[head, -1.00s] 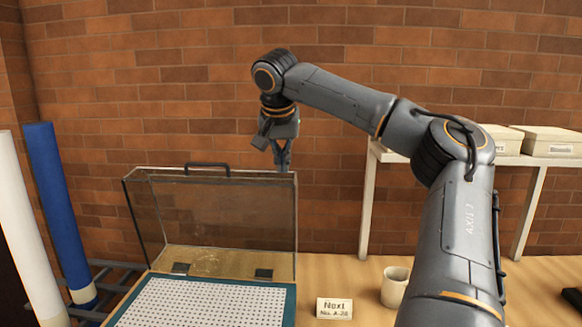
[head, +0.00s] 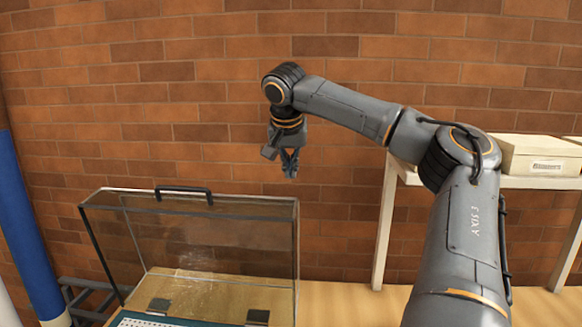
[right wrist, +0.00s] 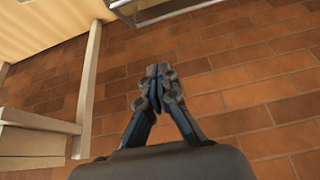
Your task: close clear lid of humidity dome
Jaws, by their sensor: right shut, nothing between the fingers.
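The clear lid (head: 215,238) of the humidity dome stands open and upright at the lower left of the head view, with a black handle (head: 184,190) on its top edge. Two dark hinges join it to the base, whose teal rim and white perforated tray (head: 140,322) just show at the bottom edge. My right gripper (head: 290,176) is shut and empty, pointing down above and behind the lid's right corner, apart from it. In the right wrist view the shut fingertips (right wrist: 158,80) meet over brick, with a strip of the lid's edge at the top. My left gripper is not in view.
A white shelf (head: 400,172) with a pale archival box (head: 540,155) stands at the right, behind my right arm. A blue roll (head: 25,240) leans at the left. The brick wall closes off the back. The wooden table (head: 345,305) is bare right of the dome.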

